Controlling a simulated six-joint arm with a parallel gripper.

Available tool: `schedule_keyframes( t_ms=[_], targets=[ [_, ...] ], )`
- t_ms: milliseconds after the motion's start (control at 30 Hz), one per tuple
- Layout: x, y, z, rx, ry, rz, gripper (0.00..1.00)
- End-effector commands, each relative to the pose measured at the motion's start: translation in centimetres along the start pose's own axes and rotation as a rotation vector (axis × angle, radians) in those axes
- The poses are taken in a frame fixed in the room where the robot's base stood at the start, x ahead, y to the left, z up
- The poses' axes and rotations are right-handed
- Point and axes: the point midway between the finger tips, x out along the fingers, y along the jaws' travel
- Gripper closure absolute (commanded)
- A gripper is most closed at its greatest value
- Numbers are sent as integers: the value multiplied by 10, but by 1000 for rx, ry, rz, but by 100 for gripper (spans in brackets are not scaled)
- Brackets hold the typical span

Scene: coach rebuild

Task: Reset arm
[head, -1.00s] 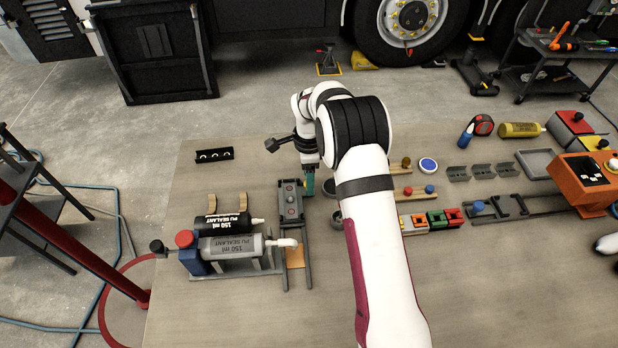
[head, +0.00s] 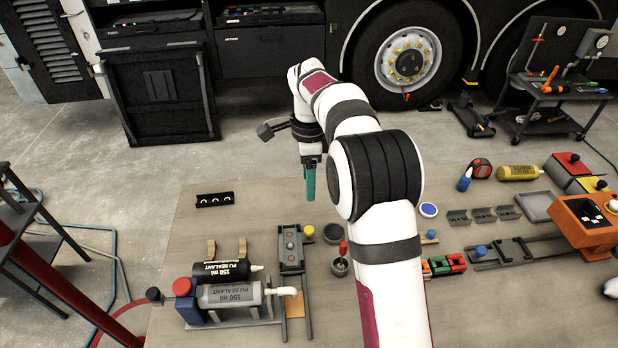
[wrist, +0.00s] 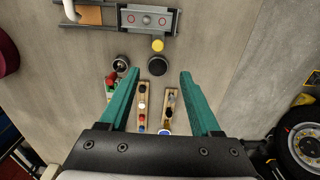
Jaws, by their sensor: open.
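My gripper (head: 309,190) hangs from my raised arm, pointing down with its teal fingers above the back part of the workbench (head: 200,230). In the wrist view my gripper (wrist: 159,75) shows two teal fingers spread wide with nothing between them. Below it lie a grey fixture (head: 291,247) with red-marked studs, a yellow round cap (head: 309,230) and a dark round piece (head: 333,234). The fixture also shows in the wrist view (wrist: 148,20), beyond the fingertips. My arm hides part of the bench's middle.
A small cup (head: 341,267) holds a red-handled tool. An orange box (head: 583,226) stands at right. A coach wheel (head: 407,56) is behind the bench.

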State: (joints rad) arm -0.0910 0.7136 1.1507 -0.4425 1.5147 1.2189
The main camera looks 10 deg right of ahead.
Motion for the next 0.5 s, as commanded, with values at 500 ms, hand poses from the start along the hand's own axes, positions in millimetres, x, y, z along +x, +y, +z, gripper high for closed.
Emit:
schedule_keyframes(
  t_ms=[500],
  targets=[
    [-12, 10, -2, -36, -6, 0, 36]
  ],
)
